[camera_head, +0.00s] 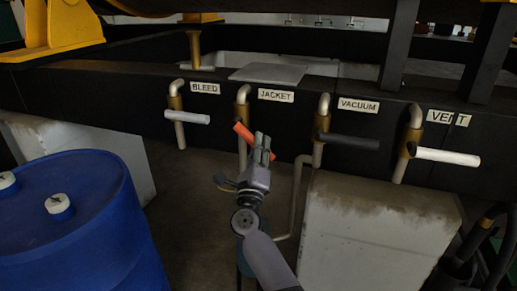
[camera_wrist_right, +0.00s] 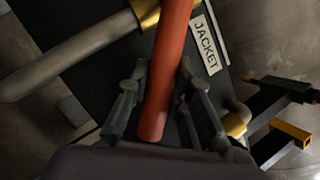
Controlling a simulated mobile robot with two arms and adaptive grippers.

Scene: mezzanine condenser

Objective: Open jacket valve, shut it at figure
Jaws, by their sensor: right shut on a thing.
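The jacket valve has an orange-red lever (camera_head: 243,132) on a brass body and bent pipe, beside the label JACKET (camera_head: 276,95). The lever slants down to the right in the head view. My right gripper (camera_head: 262,150) is shut on the lever near its free end. In the right wrist view the red lever (camera_wrist_right: 168,75) runs between the two fingers (camera_wrist_right: 157,100), and the JACKET label (camera_wrist_right: 207,46) shows beside it. The fingers partly hide the lever's end in the head view. My left gripper is not in view. I see no gauge or figure readout.
Neighbouring valves have a white BLEED lever (camera_head: 188,117), a black VACUUM lever (camera_head: 350,141) and a white VENT lever (camera_head: 447,156). A blue drum (camera_head: 85,235) stands at left. A pale block (camera_head: 375,240) stands at lower right. Dark hoses (camera_head: 484,245) lie at far right.

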